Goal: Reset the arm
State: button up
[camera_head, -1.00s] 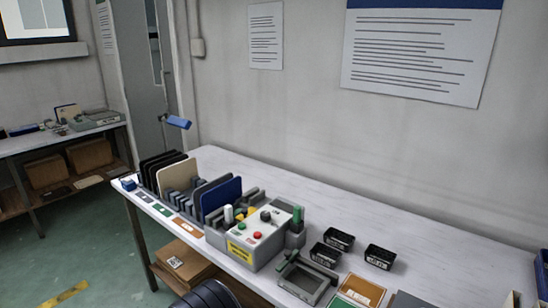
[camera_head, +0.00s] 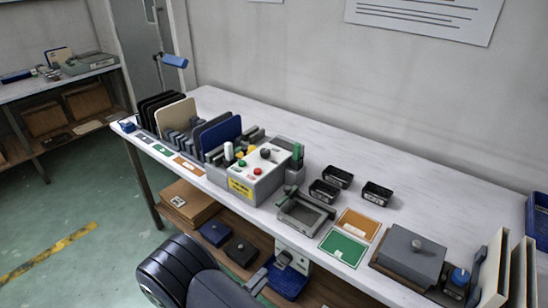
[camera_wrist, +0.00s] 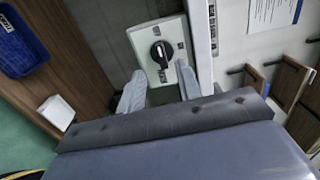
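My arm enters the head view at the bottom, left of centre. My gripper (camera_head: 270,271) is low in front of the table edge, near a white switch box with a black knob (camera_head: 293,262). In the wrist view my gripper (camera_wrist: 160,78) shows two grey fingers spread apart with nothing held between them. The switch box (camera_wrist: 150,35) lies beyond the fingertips, with its black knob in line with the gap. I cannot tell how far the fingers are from it.
The long white table (camera_head: 440,170) carries a grey button box (camera_head: 262,178), panels in a rack (camera_head: 219,132), black bins (camera_head: 377,193) and a grey block (camera_head: 410,252). Below are a wooden shelf, brown boxes (camera_head: 190,203) and a blue tray (camera_head: 287,283). The table's back strip is clear.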

aim_at(279, 260)
jog(key=x, duration=0.7)
jog(key=shift+d+p, duration=0.1)
jog(key=shift+p, duration=0.2)
jog(key=m, duration=0.6)
jog(key=shift+s+r, duration=0.1)
jog(key=shift+r, duration=0.15)
jog(key=m, duration=0.5)
jog(key=shift+s+r, duration=0.1)
jog(key=shift+r, duration=0.1)
jog(key=shift+d, duration=0.1)
